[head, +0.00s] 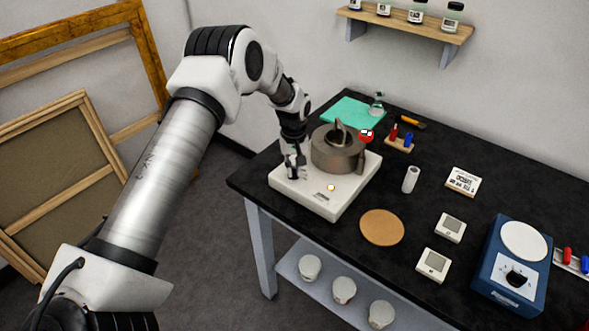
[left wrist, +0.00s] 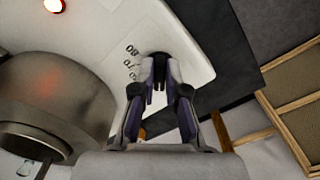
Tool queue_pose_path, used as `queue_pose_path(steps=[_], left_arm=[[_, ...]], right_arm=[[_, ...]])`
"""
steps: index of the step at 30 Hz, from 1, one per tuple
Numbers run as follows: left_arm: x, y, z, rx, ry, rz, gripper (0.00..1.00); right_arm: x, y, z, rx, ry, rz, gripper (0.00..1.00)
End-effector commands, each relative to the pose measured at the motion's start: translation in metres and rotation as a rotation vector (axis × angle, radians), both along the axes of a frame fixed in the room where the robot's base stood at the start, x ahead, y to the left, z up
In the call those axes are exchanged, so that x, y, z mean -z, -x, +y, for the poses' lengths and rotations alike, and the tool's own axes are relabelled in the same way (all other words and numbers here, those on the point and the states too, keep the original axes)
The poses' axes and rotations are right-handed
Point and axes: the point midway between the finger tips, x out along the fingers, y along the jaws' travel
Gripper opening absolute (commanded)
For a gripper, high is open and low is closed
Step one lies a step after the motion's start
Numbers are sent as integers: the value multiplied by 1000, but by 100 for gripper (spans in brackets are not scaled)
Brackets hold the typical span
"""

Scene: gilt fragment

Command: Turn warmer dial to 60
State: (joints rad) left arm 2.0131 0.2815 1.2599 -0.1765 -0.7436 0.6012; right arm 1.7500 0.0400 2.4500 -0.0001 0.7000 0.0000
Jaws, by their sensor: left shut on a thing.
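The warmer (head: 309,197) is a cream, flat-topped box near the table's left corner, and its top also shows in the left wrist view (left wrist: 110,30). A grey metal pot (head: 335,153) sits on it and fills the left of the wrist view (left wrist: 60,95). A small lit lamp (head: 331,187) shows on the warmer's top, red in the wrist view (left wrist: 54,6). Printed numbers, 80 and 70 among them, stand beside my left gripper (left wrist: 160,78). That gripper (head: 293,170) is shut on the dial at the warmer's corner. Its fingers hide the dial and its pointer. My right gripper is not in view.
A cork mat (head: 382,227), a white cylinder (head: 411,179) and two small white devices (head: 450,227) (head: 433,264) lie right of the warmer. A blue device (head: 512,268) with a knob stands further right. A green mat (head: 352,113) lies behind. Bare black tabletop separates them.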

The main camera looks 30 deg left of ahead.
Motion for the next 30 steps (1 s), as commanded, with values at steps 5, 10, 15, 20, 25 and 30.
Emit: queue_pose_path(steps=[5, 10, 15, 20, 25, 30], left_arm=[[6, 4, 0, 166, 2, 10, 0], [6, 5, 1, 327, 2, 12, 0], [6, 5, 2, 489, 3, 13, 0], [6, 5, 2, 640, 3, 12, 0], [6, 5, 3, 790, 3, 10, 0], [6, 5, 4, 913, 4, 11, 0]], right_arm=[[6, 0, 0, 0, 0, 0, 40], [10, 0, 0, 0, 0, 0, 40], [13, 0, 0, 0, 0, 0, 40], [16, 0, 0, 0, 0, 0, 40], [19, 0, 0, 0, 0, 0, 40], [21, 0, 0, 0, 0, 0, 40]])
